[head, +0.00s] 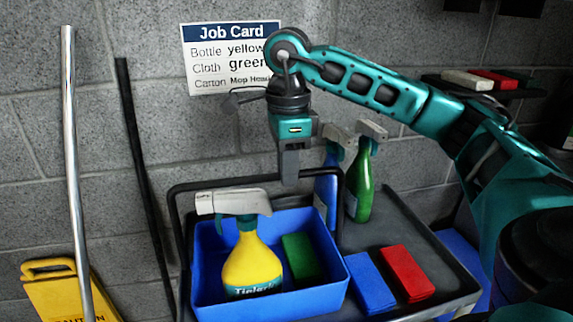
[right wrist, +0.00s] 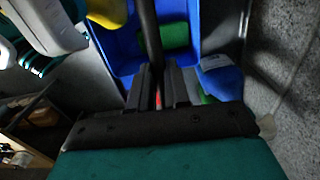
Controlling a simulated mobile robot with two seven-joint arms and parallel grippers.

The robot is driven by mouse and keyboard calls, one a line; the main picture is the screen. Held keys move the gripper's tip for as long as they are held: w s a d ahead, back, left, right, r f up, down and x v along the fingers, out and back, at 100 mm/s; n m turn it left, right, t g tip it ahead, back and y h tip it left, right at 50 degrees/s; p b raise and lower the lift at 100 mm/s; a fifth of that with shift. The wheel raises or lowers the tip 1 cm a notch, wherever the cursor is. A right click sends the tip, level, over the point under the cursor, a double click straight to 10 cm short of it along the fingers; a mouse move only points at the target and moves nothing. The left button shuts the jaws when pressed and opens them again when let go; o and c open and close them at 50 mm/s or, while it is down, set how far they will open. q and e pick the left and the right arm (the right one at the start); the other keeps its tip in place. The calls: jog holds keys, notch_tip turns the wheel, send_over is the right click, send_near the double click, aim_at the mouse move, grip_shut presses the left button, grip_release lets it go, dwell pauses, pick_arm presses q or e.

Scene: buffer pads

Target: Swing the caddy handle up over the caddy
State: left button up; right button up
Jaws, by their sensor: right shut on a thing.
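The blue caddy (head: 330,293) sits on a grey cart top and holds a yellow spray bottle (head: 252,265) and a green cloth (head: 300,255). Its black handle (head: 225,183) stands raised, its top bar above the caddy's back rim; its exact tilt is hard to tell. My right gripper (head: 290,172) points down from above and is shut on the handle's top bar, right of its middle. In the right wrist view the handle bar (right wrist: 147,25) runs between the fingertips, with the caddy (right wrist: 122,52) beyond it. My left gripper is not in view.
Blue (head: 326,190) and green (head: 361,185) spray bottles stand close behind and right of the gripper. A blue cloth (head: 370,285) and a red cloth (head: 407,272) lie right of the caddy. Poles and a yellow caution sign (head: 55,295) are at left. A wall is behind.

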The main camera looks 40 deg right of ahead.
jog(key=shift+s+a, duration=0.4)
jog(key=shift+s, duration=0.3)
jog(key=shift+s+a, duration=0.4)
jog(key=shift+s, duration=0.3)
jog(key=o, duration=0.6)
jog(key=shift+r, duration=0.1)
notch_tip(320, 180, up, 7)
